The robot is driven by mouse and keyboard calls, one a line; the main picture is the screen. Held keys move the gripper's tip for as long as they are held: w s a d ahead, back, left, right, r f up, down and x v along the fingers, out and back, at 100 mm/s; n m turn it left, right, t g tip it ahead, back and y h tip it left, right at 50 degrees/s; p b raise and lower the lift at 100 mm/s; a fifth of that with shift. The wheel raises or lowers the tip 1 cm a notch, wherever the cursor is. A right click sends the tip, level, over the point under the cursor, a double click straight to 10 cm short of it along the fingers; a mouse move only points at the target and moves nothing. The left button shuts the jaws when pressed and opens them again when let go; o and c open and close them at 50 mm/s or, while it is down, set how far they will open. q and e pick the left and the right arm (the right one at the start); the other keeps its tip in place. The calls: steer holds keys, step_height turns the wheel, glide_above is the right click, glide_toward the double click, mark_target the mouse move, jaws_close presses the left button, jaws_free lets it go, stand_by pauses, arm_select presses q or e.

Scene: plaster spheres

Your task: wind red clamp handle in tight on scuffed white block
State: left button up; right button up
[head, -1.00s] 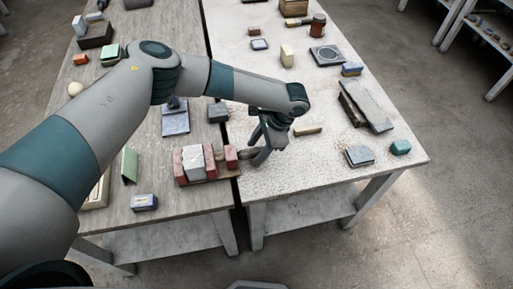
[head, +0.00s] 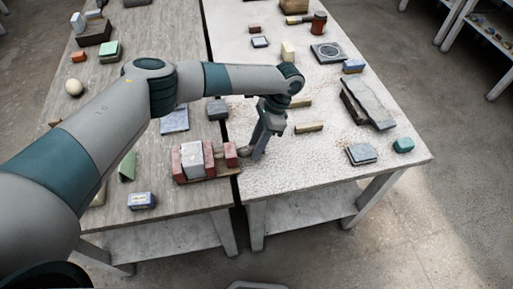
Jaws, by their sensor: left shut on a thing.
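The clamp stands at the front right corner of the left table, with red jaw blocks (head: 209,158) on a flat base. The scuffed white block (head: 192,158) sits upright between the left red jaw (head: 177,163) and the middle one. Another red block (head: 231,155) stands at the clamp's right end. My left gripper (head: 252,152) points down just right of that block and is shut on the clamp handle (head: 244,151). Its fingers hide most of the handle, of which a dark reddish bit shows. My right gripper is out of view.
A narrow gap (head: 212,70) parts the two tables. A blue-white box (head: 142,201) and a green piece (head: 127,166) lie left of the clamp. Tan sticks (head: 309,127) and grey slabs lie to the right.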

arm_select(q)
steer(key=g+b, duration=0.1)
steer(key=b, duration=0.1)
steer(key=g+b, duration=0.1)
steer(key=shift+w+f+g+h+b, duration=0.3)
steer(key=shift+f+b, duration=0.05)
steer(key=shift+b, duration=0.05)
steer(key=shift+r+m+g+b, duration=0.1)
steer(key=shift+m+g+b, duration=0.3)
steer(key=shift+b, duration=0.25)
steer(key=shift+w+a+r+g, duration=0.1)
steer(key=shift+r+g, duration=0.05)
steer(key=shift+g, duration=0.15)
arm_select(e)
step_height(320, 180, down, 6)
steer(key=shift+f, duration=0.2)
arm_select(q)
steer(key=o, duration=1.1)
steer(key=shift+c, duration=0.2)
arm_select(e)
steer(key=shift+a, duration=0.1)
arm_select(q)
steer(key=shift+r, duration=0.15)
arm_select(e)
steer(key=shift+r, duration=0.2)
